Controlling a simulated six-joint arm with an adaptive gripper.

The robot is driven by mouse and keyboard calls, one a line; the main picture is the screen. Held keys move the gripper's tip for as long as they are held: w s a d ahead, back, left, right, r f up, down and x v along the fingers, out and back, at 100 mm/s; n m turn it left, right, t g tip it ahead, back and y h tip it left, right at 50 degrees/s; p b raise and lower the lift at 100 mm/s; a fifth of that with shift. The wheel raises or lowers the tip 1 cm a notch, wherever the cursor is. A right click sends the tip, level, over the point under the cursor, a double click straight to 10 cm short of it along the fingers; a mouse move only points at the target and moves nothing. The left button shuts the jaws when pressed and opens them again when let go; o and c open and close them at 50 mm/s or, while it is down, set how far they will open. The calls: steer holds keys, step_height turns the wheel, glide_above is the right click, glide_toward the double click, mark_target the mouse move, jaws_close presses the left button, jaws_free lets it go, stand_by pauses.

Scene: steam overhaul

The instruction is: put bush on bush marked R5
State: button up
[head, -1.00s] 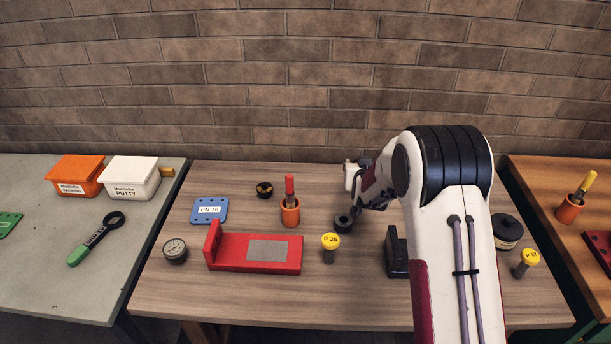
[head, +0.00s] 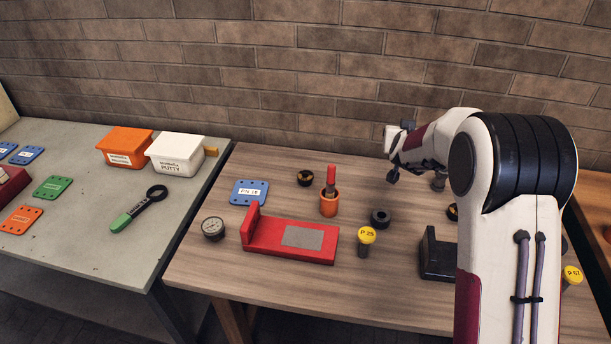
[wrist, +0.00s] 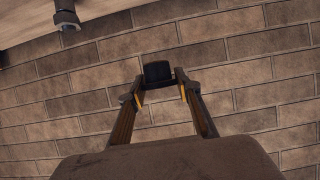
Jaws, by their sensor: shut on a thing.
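My gripper (wrist: 160,88) is shut on a dark bush (wrist: 158,72), seen between its fingertips in the wrist view. In the head view, my gripper (head: 394,174) is raised above the back right of the wooden table, with its fingers small and dark. A black ring-shaped bush (head: 380,217) lies on the table, below and slightly left of my gripper, apart from it. A black bush with yellow on top (head: 305,178) stands farther left at the back. Another dark piece with yellow (head: 452,211) is partly hidden by my arm. I cannot read an R5 mark on any of them.
An orange cup with a red-handled tool (head: 329,203), a red stand (head: 290,240), a yellow-topped P 25 piece (head: 366,240), a blue plate (head: 249,192) and a gauge (head: 213,229) occupy the table. A black angled block (head: 438,258) stands beside my arm. A brick wall rises behind.

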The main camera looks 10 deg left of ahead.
steer(key=w+a, duration=0.2)
steer(key=a, duration=1.2)
steer(key=n+y, duration=0.1)
glide_above(305, 175)
step_height(305, 175, down, 2)
steer(key=shift+f, duration=1.7)
steer(key=shift+f, duration=0.1)
steer(key=shift+f, duration=3.05)
steer(key=shift+f, duration=0.1)
steer(key=shift+f, duration=1.75)
steer(key=shift+f, duration=0.1)
